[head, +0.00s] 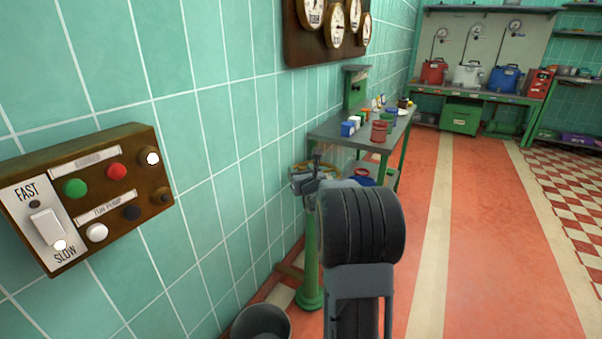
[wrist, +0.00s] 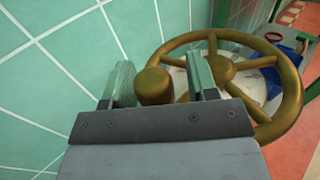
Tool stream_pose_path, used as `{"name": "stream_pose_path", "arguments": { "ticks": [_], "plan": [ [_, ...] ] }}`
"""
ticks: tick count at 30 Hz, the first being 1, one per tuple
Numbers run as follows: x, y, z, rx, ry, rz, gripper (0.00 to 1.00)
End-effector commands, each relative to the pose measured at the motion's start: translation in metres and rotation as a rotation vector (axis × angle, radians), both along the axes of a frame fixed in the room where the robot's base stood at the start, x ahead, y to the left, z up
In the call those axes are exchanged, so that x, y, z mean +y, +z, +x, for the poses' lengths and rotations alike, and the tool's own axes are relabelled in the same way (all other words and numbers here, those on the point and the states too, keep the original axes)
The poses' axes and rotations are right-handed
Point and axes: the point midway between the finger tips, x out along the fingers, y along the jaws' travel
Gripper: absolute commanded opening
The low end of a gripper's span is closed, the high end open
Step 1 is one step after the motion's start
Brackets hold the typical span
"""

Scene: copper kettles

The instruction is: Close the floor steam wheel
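The steam wheel is a brass handwheel with spokes and a stubby knob on its rim. In the wrist view the wheel (wrist: 291,95) fills the right half, and its knob (wrist: 154,87) shows between the two fingers of my gripper (wrist: 160,64). The fingers are apart, with a visible gap on the knob's right side; I cannot tell whether the left finger touches it. In the head view the wheel is mostly hidden behind my gripper (head: 316,172), on top of a green floor pedestal (head: 312,245).
A tiled wall is close on the left, with a control box (head: 105,190) on it. A grey bucket (head: 262,323) stands on the floor near the pedestal. A side table (head: 345,128) with jars stands just beyond. The red floor to the right is clear.

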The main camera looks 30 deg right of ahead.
Motion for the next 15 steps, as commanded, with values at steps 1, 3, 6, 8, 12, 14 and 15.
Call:
{"name": "stream_pose_path", "arguments": {
  "ticks": [1, 3, 6, 8, 12, 14, 15],
  "plan": [
    [0.0, 0.0, 0.0, 0.0, 0.001, 0.0, 0.54],
    [0.001, 0.0, 0.0, -0.001, 0.001, 0.0, 0.54],
    [0.001, 0.0, 0.0, -0.001, 0.002, 0.0, 0.54],
    [0.001, 0.001, -0.002, -0.001, 0.001, 0.0, 0.54],
    [0.004, 0.003, -0.015, -0.001, 0.0, 0.0, 0.54],
    [0.007, 0.003, -0.026, -0.001, 0.0, 0.0, 0.54],
    [0.009, 0.003, -0.033, 0.0, -0.001, 0.0, 0.54]
  ]
}}
